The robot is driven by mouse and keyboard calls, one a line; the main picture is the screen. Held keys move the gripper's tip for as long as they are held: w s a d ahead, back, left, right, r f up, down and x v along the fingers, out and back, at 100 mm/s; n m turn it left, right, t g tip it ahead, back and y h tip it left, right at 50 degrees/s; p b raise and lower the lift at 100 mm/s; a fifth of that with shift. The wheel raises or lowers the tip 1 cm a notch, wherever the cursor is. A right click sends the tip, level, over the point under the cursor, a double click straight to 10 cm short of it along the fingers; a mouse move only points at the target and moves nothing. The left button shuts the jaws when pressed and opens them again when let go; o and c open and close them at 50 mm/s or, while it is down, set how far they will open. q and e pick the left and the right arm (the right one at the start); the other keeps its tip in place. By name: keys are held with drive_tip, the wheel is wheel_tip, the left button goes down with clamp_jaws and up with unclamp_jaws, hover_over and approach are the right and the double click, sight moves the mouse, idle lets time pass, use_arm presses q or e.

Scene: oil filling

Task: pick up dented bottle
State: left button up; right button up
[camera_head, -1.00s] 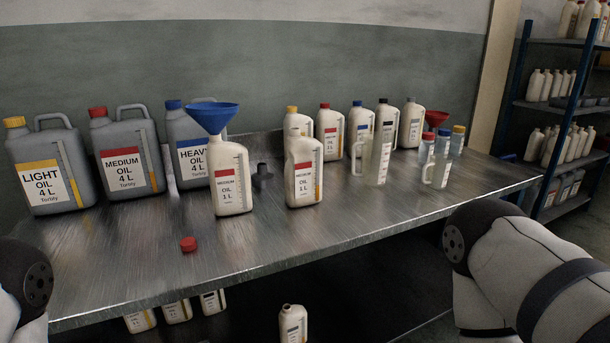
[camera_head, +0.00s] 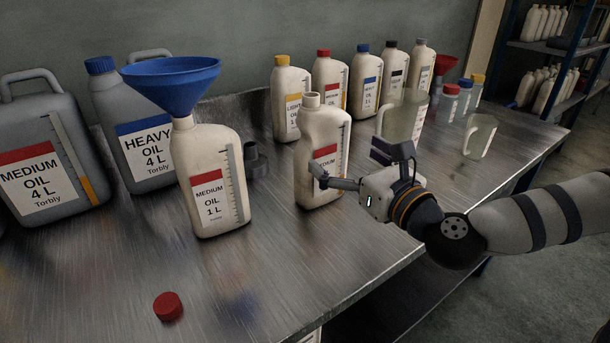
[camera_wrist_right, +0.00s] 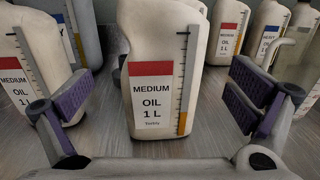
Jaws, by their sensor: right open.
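A cream MEDIUM OIL 1 L bottle (camera_head: 322,125) stands upright and uncapped on the metal bench. In the right wrist view the bottle (camera_wrist_right: 158,45) stands centred beyond the spread purple-padded fingers, with visible gaps on both sides. A second MEDIUM OIL 1 L bottle (camera_head: 207,165) stands to the left with a blue funnel (camera_head: 172,82) in its neck. My left gripper is out of view.
Several capped 1 L bottles (camera_head: 291,103) stand in a row behind. A clear jug (camera_head: 405,118) is close to the right, with another jug (camera_head: 480,138) beyond. A red cap (camera_head: 168,306) lies near the front. Grey cans (camera_head: 50,150) stand at left. The front bench is mostly clear.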

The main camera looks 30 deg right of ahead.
sight(331, 145)
drive_tip(key=w, duration=0.5)
drive_tip(key=w+b, duration=0.1)
drive_tip(key=w, duration=0.2)
drive_tip(key=shift+d+f, duration=0.1)
drive_tip(key=shift+f, duration=0.25)
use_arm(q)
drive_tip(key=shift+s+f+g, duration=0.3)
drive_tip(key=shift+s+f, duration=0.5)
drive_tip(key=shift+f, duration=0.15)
use_arm(e)
drive_tip(key=shift+r, duration=0.1)
drive_tip(key=c, duration=1.7)
drive_tip(key=shift+r, duration=0.15)
